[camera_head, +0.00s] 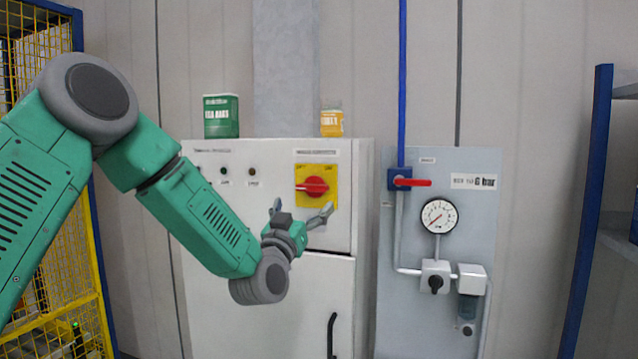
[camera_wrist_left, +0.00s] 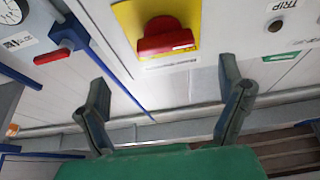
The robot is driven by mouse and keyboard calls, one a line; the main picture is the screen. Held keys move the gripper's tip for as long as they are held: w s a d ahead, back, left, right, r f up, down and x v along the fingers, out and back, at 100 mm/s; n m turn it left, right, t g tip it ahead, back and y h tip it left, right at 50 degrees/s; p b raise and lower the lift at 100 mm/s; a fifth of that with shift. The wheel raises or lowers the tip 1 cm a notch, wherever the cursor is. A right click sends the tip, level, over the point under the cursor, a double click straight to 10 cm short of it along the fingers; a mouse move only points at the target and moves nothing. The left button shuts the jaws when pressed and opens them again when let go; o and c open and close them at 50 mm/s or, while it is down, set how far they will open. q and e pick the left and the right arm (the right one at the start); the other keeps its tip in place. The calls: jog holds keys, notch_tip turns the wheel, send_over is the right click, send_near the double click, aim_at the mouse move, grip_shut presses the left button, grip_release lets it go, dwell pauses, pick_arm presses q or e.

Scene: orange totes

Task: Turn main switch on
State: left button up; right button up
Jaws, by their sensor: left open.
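The main switch is a red rotary knob (camera_head: 314,187) on a yellow square plate (camera_head: 329,172), on the front of a white cabinet (camera_head: 270,310). In the head view its handle lies roughly level. My left gripper (camera_head: 303,209) is open and empty, just below and in front of the switch. In the left wrist view the red knob (camera_wrist_left: 166,38) sits beyond the two spread fingers (camera_wrist_left: 167,100), toward the top of the picture and apart from them. My right gripper is in neither view.
A grey panel (camera_head: 405,320) with a red-handled valve (camera_head: 412,182), a pressure gauge (camera_head: 439,216) and pipes stands right of the cabinet. A green box (camera_head: 221,116) and a yellow box (camera_head: 332,122) stand on the cabinet. A yellow mesh fence (camera_head: 75,250) is at left.

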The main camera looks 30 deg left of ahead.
aim_at(309, 191)
pick_arm(q)
jog(key=w+a, duration=0.1)
jog(key=w, duration=0.1)
jog(key=w+a+r+p, duration=0.1)
jog(key=w, duration=0.1)
jog(key=w+a+r, duration=0.1)
jog(key=w, duration=0.1)
jog(key=shift+a+p, duration=0.1)
jog(key=shift+p, duration=0.2)
jog(key=shift+w+r, duration=0.35)
jog(key=shift+w, duration=0.2)
jog(key=shift+w+d+r, duration=0.1)
jog(key=shift+w+d, duration=0.05)
jog(key=shift+d, duration=0.45)
jog(key=c, duration=0.7)
jog(key=shift+a, duration=0.25)
jog(key=c, duration=0.4)
jog(key=shift+a, duration=0.2)
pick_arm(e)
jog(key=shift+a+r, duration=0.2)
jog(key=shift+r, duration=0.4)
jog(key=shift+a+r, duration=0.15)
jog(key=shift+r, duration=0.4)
